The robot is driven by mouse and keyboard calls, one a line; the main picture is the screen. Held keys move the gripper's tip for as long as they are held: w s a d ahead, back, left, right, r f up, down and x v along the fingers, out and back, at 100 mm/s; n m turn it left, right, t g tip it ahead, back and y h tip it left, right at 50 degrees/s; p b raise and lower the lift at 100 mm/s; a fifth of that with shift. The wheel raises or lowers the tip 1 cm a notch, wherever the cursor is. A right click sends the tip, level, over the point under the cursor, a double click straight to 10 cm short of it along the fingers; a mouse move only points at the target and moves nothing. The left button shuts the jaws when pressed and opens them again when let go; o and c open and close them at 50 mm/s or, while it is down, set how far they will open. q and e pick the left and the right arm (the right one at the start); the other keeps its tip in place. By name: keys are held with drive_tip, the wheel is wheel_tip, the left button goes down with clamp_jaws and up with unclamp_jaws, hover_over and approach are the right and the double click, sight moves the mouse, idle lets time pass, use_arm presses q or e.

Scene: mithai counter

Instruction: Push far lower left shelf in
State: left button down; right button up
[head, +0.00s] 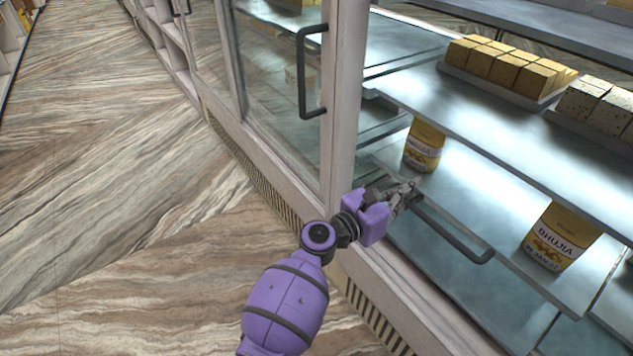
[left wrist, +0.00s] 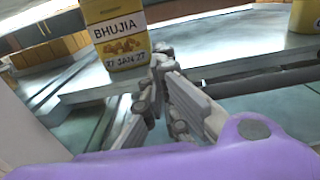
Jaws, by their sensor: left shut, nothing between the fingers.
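The lower left shelf (head: 475,200) is a metal shelf in the open-fronted part of the display case, with a dark bar handle (head: 455,238) along its front. A yellow bhujia jar (head: 424,146) stands upright at its left end, and it also shows in the left wrist view (left wrist: 115,35). My left gripper (head: 414,188) is shut and empty at the left end of the handle, just in front of the shelf edge. In the left wrist view its fingertips (left wrist: 160,58) are just in front of the jar, beside the handle (left wrist: 265,80). I cannot tell whether they touch the shelf. My right gripper is not in view.
Another bhujia jar (head: 561,236) stands farther right. An upper shelf (head: 480,100) holds trays of yellow sweets (head: 510,65) and speckled sweets (head: 597,105). A white post (head: 345,100) and a handled glass door (head: 280,80) stand left of the gripper. The floor at left is clear.

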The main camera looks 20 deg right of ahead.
sight(417, 188)
use_arm(q)
drive_tip(key=b+x, duration=0.1)
drive_tip(key=x, duration=0.2)
drive_tip(key=shift+w+d, duration=0.1)
drive_tip(key=shift+d, duration=0.1)
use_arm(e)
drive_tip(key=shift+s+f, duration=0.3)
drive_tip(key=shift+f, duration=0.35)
use_arm(q)
drive_tip(key=shift+d+r, duration=0.1)
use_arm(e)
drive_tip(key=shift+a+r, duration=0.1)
